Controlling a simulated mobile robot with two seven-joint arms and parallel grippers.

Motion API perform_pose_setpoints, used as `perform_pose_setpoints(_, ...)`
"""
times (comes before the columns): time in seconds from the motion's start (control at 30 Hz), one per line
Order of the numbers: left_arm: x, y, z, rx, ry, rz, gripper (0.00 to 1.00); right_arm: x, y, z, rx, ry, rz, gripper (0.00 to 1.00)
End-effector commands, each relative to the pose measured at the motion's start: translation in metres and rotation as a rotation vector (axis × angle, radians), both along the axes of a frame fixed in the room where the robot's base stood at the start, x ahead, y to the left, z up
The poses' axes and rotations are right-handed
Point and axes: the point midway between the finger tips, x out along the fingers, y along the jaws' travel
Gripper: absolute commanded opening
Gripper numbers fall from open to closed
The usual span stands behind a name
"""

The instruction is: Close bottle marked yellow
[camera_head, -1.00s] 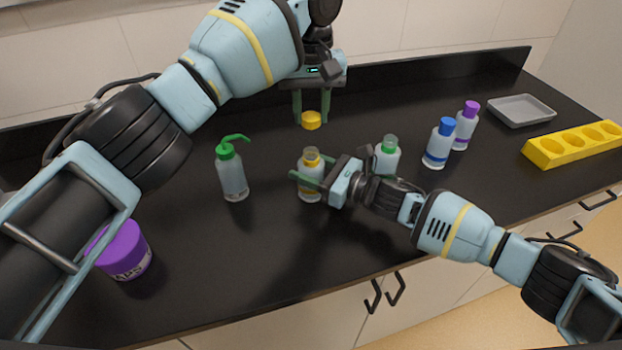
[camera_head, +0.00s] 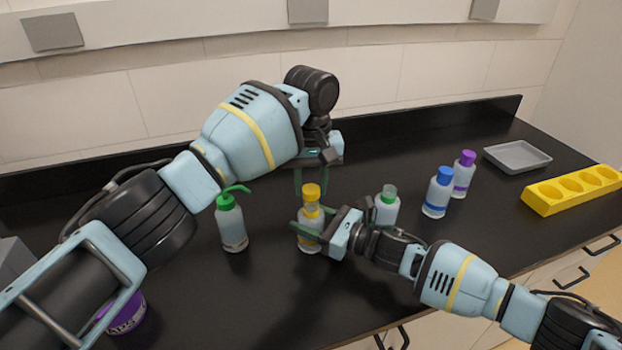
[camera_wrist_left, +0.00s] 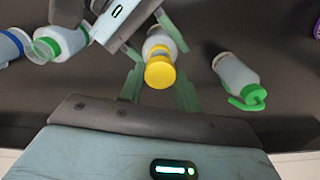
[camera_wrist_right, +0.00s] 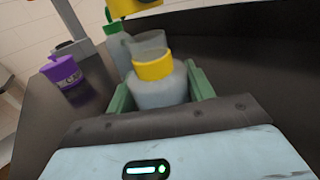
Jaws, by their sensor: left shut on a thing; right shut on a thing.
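The yellow-marked bottle (camera_head: 309,242) stands upright on the black counter, with a clear neck and a yellow ring. My right gripper (camera_head: 312,232) is shut on its body; the right wrist view shows the bottle (camera_wrist_right: 160,94) between the green fingers. My left gripper (camera_head: 311,186) points down above it, shut on the yellow cap (camera_head: 311,191). The cap also shows in the left wrist view (camera_wrist_left: 160,73). In the right wrist view the cap (camera_wrist_right: 133,7) hangs above the open neck, apart from it and a little to the left.
A green-topped spout bottle (camera_head: 232,226) stands left, and a green-marked bottle (camera_head: 386,208) stands close right. Blue-capped (camera_head: 438,194) and purple-capped (camera_head: 464,176) bottles, a grey tray (camera_head: 517,156) and a yellow rack (camera_head: 571,190) are farther right. A purple tub (camera_head: 127,318) is front left.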

Motion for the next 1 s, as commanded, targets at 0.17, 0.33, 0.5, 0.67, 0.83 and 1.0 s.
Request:
perform_pose_setpoints(0.17,0.000,0.000,0.000,0.000,0.000,0.000,0.12,0.000,0.000,0.000,0.000,0.000,0.000,0.12)
perform_pose_setpoints(0.33,0.000,0.000,0.000,0.000,0.000,0.000,0.12,0.000,0.000,0.000,0.000,0.000,0.000,0.12)
perform_pose_setpoints(0.5,0.000,0.000,-0.006,0.000,0.002,-0.003,0.12,0.000,0.000,0.000,0.000,0.000,0.000,0.12)
perform_pose_setpoints(0.67,0.000,0.000,-0.014,-0.001,0.002,-0.007,0.12,0.000,0.000,0.000,0.000,0.000,0.000,0.12)
perform_pose_setpoints(0.83,0.000,-0.001,-0.018,-0.001,0.001,-0.009,0.12,0.000,0.000,0.000,0.000,0.000,0.000,0.12)
perform_pose_setpoints(1.0,0.000,-0.001,-0.017,-0.001,0.000,-0.008,0.12,0.000,0.000,0.000,0.000,0.000,0.000,0.12)
